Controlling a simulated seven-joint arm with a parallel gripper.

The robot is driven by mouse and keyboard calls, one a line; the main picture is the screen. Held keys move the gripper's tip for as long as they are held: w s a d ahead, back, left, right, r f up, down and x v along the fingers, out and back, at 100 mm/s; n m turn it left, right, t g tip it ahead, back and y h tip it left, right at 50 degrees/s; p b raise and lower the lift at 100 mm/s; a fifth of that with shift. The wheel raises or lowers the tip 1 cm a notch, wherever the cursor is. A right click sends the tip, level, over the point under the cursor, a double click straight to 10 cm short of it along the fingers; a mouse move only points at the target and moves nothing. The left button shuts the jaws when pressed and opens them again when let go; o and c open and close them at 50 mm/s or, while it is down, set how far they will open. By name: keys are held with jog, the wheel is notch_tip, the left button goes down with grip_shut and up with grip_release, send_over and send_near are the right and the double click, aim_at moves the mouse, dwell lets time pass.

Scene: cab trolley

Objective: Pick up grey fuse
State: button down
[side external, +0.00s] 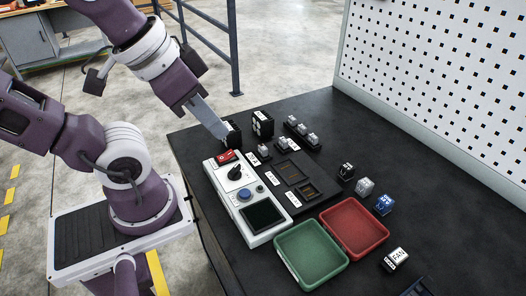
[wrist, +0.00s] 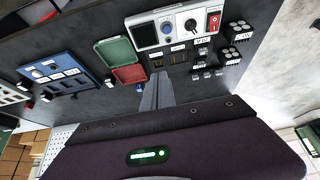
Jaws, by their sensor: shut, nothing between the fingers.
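Several small grey-topped pieces that look like fuses sit in black holders at the back of the table: a row (side external: 302,129), with two more, one (side external: 265,151) and another (side external: 283,143), nearer the control box. They also show right of my fingers in the wrist view (wrist: 203,51). A separate light grey block (side external: 365,186) stands on the right, between a black block (side external: 346,171) and a blue block (side external: 384,204). I cannot tell which one is the grey fuse. My gripper (side external: 222,135) is shut and empty, above the back end of the control box, by a black block. It also shows in the wrist view (wrist: 158,77).
The white control box (side external: 232,184) has a red switch, knob and screen. A green tray (side external: 281,246) and red tray (side external: 364,246) lie in front. A black block with white dots (side external: 263,124) stands at the back. A white pegboard (side external: 440,80) rises behind the table.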

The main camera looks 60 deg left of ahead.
jog(key=c, duration=1.3)
grip_release()
